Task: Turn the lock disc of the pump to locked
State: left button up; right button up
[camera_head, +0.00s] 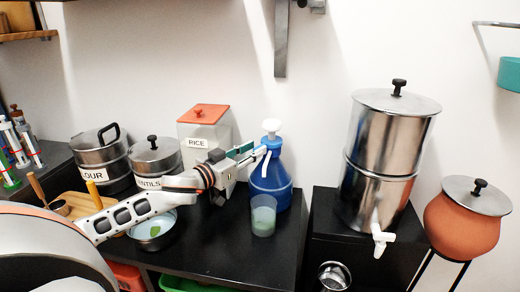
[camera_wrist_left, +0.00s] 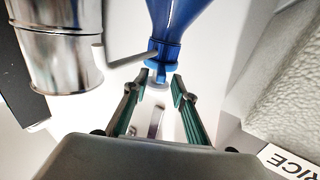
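The pump is a blue bottle (camera_head: 270,185) with a white top (camera_head: 271,126), standing upright at the right part of the black counter. In the left wrist view the blue bottle (camera_wrist_left: 176,15) shows upside down, with its blue collar (camera_wrist_left: 163,50) beyond my fingertips. My left gripper (camera_head: 254,153) is at the bottle's neck, coming from the left. In the left wrist view the green-padded fingers of my left gripper (camera_wrist_left: 157,88) are apart, with the narrow neck part between or just beyond the tips; contact cannot be told. The lock disc's setting cannot be read. My right gripper is not seen.
A cloudy cup (camera_head: 263,215) stands close in front of the bottle. The RICE canister (camera_head: 204,128) is behind my left wrist. A steel dispenser (camera_head: 385,150) stands to the right on a black stand. A bowl (camera_head: 152,232) sits below my forearm.

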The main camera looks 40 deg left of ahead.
aim_at(267, 145)
pick_arm(q)
jog(key=shift+w, duration=1.35)
grip_shut()
